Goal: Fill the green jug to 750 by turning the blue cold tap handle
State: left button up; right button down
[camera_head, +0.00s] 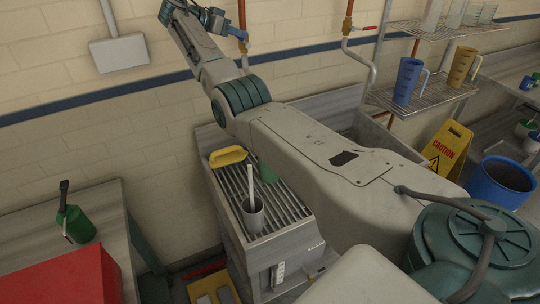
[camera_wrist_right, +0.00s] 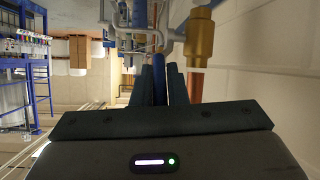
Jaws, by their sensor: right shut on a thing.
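The blue cold tap handle (camera_head: 239,33) is high on the wall, beside a brass pipe fitting. My right gripper (camera_head: 222,25) is up at it, shut on the handle. In the right wrist view the dark fingers (camera_wrist_right: 160,88) close on both sides of the blue handle (camera_wrist_right: 159,82), and the brass valve body (camera_wrist_right: 199,38) is just to the right. My left gripper is not in view.
A grey cup (camera_head: 253,216) with a white stick and a yellow brush-like item (camera_head: 228,156) are on the slatted drain top (camera_head: 285,207). A red-handled tap (camera_head: 366,28) is right of the blue one. Shelves (camera_head: 425,95) hold jugs. A caution sign (camera_head: 447,150) and blue bin (camera_head: 497,184) stand at right.

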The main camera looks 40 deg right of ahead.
jog(key=shift+w+a+f+h+b, duration=0.1)
jog(key=shift+a+f+h+b, duration=0.35)
jog(key=shift+f+h+b, duration=0.5)
jog(key=shift+w+a+r+g+h+b, duration=0.1)
jog(key=shift+a+g+h+b, duration=0.1)
jog(key=shift+h, duration=0.4)
jog(key=shift+a+g+h+b, duration=0.1)
jog(key=shift+h+b, duration=0.05)
jog(key=shift+h, duration=0.4)
